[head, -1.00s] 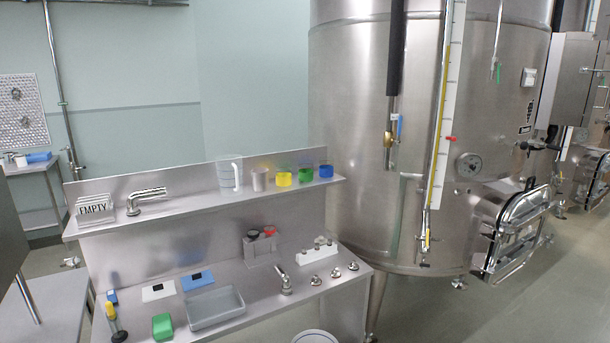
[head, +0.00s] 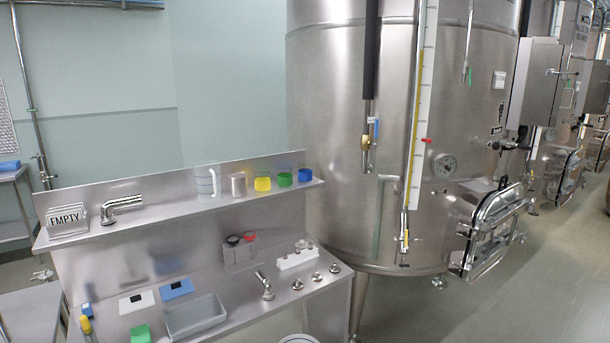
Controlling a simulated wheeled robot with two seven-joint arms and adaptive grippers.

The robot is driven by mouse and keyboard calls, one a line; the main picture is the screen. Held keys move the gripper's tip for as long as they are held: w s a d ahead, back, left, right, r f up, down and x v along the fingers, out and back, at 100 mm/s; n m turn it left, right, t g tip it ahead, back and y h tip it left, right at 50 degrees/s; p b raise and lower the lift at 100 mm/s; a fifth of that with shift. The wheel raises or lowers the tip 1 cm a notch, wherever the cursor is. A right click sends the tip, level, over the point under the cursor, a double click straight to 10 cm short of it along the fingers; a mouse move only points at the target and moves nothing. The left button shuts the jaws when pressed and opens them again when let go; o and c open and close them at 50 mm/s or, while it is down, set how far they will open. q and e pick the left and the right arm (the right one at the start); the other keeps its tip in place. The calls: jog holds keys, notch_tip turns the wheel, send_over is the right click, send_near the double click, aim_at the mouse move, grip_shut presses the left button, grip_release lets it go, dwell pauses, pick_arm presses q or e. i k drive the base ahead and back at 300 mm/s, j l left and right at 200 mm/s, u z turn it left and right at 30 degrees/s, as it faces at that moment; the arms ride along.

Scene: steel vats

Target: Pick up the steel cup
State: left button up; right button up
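The steel cup (head: 238,185) stands upright on the upper shelf (head: 165,217) of a steel bench. It is a small plain grey metal cup. A clear measuring jug (head: 207,181) with a white handle is just left of it, and a yellow cup (head: 263,184) is just right of it. Neither of my grippers shows in the head view, so nothing is seen touching the cup.
A green cup (head: 285,180) and a blue cup (head: 305,175) stand farther right on the shelf. A bent steel pipe (head: 122,205) and an EMPTY sign (head: 67,219) are at its left. The lower worktop holds a grey tray (head: 195,316). A large vat (head: 335,130) stands right behind the bench.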

aim_at(238, 181)
jog(key=u, duration=0.45)
jog(key=i+l+u, duration=0.2)
jog(key=u, duration=0.25)
jog(key=i+l+u, duration=0.2)
jog(key=l+u, duration=0.2)
jog(key=i+l+u, duration=0.1)
jog(key=l+u, duration=0.35)
jog(key=i+l+u, duration=0.1)
jog(key=l+u, duration=0.15)
jog(key=u, duration=0.15)
